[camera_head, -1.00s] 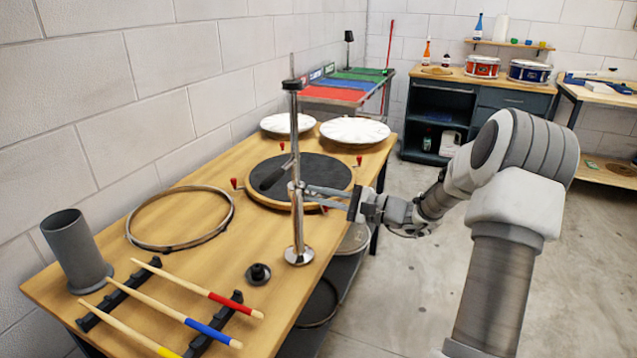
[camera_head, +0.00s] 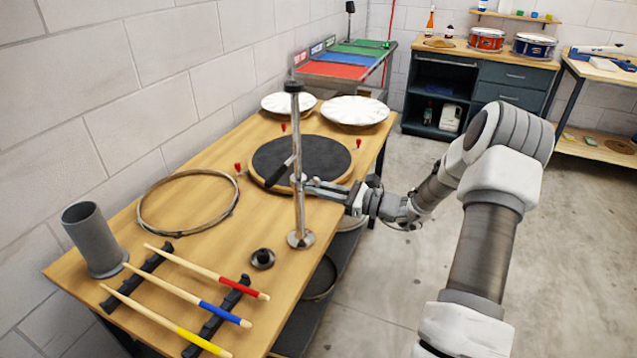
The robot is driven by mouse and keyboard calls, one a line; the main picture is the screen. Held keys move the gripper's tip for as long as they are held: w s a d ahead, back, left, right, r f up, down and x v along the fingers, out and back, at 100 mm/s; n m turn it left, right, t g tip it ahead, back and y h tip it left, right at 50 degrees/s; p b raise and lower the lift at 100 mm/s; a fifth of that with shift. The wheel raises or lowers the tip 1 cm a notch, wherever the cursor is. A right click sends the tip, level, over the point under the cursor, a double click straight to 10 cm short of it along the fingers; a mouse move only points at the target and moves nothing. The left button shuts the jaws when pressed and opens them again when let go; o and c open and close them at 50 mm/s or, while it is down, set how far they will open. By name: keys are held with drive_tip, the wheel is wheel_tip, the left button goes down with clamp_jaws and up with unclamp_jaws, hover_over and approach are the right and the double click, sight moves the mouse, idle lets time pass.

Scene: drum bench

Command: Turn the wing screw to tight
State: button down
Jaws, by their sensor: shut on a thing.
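The chrome stand (camera_head: 300,215) rises upright from a round base near the bench's right edge, with a black cap on top. A clamp sits partway up it, with a dark bar slanting off to its left (camera_head: 280,172). The wing screw is at this clamp, too small and covered by my fingers to make out its wings or angle. My gripper (camera_head: 308,186) reaches in from the right, roughly level. Its fingertips are at the clamp, shut on the wing screw.
A practice pad (camera_head: 325,152) lies behind the stand, with white round heads (camera_head: 355,111) farther back. A hoop (camera_head: 187,229), a grey cup (camera_head: 93,238), a black knob (camera_head: 262,258) and drumsticks (camera_head: 205,302) on racks occupy the front left. Clear floor lies right of the bench.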

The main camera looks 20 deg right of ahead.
idle(0.4)
drive_tip(key=c, duration=0.9)
unclamp_jaws()
drive_tip(key=shift+s, duration=0.1)
drive_tip(key=v, duration=1.7)
drive_tip(key=shift+s+d+r, duration=0.1)
drive_tip(key=shift+s, duration=0.05)
